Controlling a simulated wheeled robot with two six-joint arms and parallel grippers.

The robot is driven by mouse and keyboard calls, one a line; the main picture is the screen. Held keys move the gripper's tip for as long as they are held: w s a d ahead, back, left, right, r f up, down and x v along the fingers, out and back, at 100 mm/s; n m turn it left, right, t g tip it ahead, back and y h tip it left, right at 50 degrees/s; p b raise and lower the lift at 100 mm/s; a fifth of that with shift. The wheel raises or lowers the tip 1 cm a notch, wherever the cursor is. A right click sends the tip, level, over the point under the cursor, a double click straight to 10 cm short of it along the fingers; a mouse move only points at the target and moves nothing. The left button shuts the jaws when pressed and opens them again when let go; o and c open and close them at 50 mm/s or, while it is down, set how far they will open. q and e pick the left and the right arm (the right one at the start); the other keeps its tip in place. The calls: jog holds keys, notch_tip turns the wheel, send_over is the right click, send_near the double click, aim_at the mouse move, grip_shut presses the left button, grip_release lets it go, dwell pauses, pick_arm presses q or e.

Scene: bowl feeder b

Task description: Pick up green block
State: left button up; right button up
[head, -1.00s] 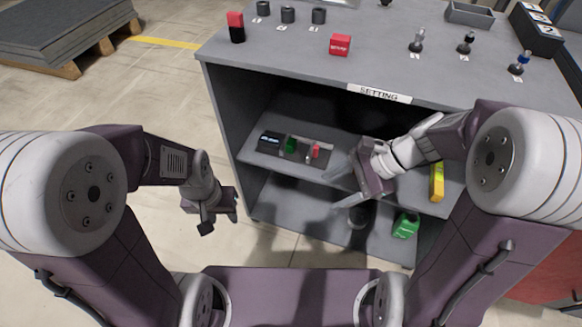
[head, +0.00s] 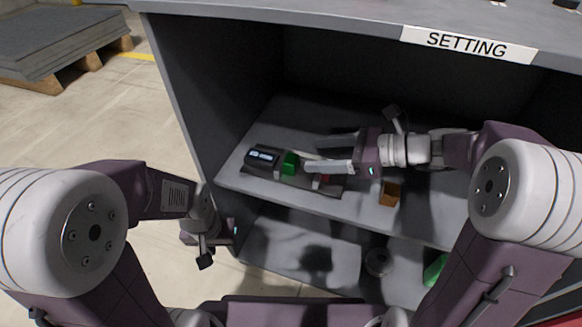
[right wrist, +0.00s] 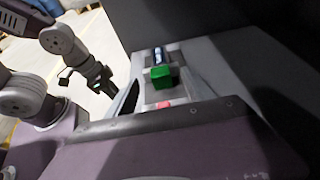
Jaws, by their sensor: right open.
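The green block (head: 290,163) stands on a dark flat tray (head: 300,185) on the upper shelf of the grey cabinet, beside a small dark device with a lit display (head: 262,157). In the right wrist view the green block (right wrist: 162,77) is just beyond the gripper, between its fingers' directions. My right gripper (head: 318,153) is open and empty over the shelf. Its fingers point left at the block, with their tips just right of it. My left gripper (head: 212,238) hangs outside the cabinet at the left; its jaw opening is not clear.
A small red piece (head: 324,178) sits on the tray, partly hidden by my right gripper's lower finger. An orange-brown block (head: 390,193) stands farther right on the shelf. Below are a round grey part (head: 378,262) and a green item (head: 434,270). The cabinet top (head: 300,18) overhangs the shelf.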

aim_at(296, 160)
jog(key=shift+w+a+f, duration=0.1)
jog(key=shift+a+f, duration=0.3)
jog(key=shift+a, duration=0.05)
jog(key=shift+r, duration=0.1)
jog(key=a+f+b, duration=0.1)
jog(key=a+b, duration=0.1)
jog(key=w+a+f+b, duration=0.1)
jog(key=f+b, duration=0.1)
jog(key=b, duration=0.1)
jog(key=shift+a, duration=0.35)
pick_arm(q)
notch_tip(296, 160, down, 6)
jog(key=f, duration=0.1)
pick_arm(e)
jog(key=shift+w+a+b, duration=0.1)
jog(key=shift+a+b, duration=0.2)
jog(key=shift+a, duration=0.05)
jog(key=shift+r, duration=0.25)
grip_shut()
pick_arm(q)
notch_tip(296, 160, up, 9)
jog(key=p, duration=0.9)
jog(key=shift+r, duration=0.15)
pick_arm(e)
notch_tip(296, 160, up, 10)
